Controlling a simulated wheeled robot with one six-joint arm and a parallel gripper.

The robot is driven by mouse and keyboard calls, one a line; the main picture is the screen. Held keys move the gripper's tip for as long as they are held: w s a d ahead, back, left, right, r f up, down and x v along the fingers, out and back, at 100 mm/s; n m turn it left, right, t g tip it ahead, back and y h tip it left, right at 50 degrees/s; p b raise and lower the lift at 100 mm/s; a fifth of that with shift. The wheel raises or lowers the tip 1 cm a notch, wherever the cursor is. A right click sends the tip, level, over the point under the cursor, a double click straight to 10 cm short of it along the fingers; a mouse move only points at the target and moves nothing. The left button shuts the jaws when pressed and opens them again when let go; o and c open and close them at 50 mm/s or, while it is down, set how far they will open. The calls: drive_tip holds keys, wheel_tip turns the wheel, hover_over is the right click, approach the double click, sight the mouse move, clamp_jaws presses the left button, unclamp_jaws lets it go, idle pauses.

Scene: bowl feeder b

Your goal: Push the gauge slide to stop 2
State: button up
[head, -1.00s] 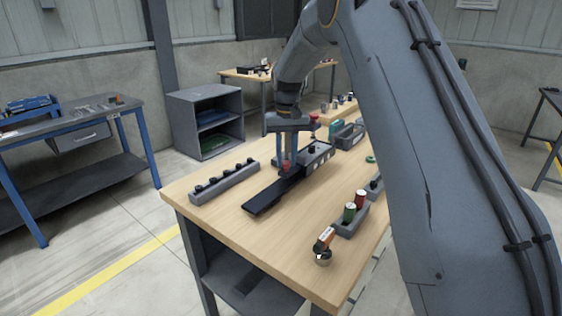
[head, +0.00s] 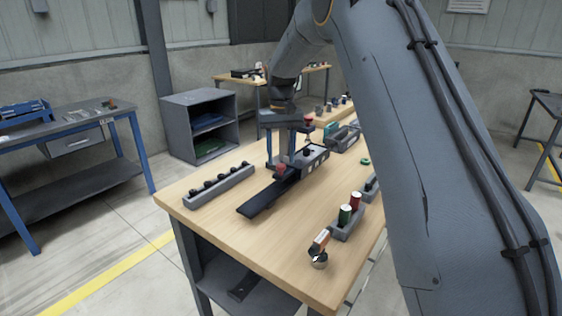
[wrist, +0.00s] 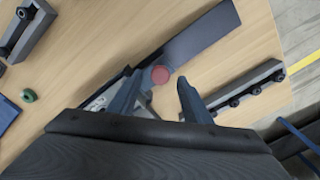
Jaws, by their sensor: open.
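The gauge is a long black rail (head: 256,204) with a grey housing (head: 316,158) bearing pale labels at its far end. The rail also shows in the wrist view (wrist: 205,38). A red knob (head: 281,170), apparently the slide's, stands along the rail near the housing. My gripper (head: 280,162) is open above the rail, with its fingers around the knob. In the wrist view the red knob (wrist: 160,74) lies between the fingertips (wrist: 158,80), closer to the left finger. Contact cannot be told. The stop numbers are too small to read.
A grey strip with several black knobs (head: 218,187) lies left of the rail. A grey holder (head: 346,229) carries a green and a red cylinder at right. Bare tabletop (head: 270,235) lies in front.

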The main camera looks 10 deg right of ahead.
wheel_tip(320, 180, up, 6)
drive_tip(key=shift+f+b, duration=0.1)
drive_tip(key=shift+b, duration=0.55)
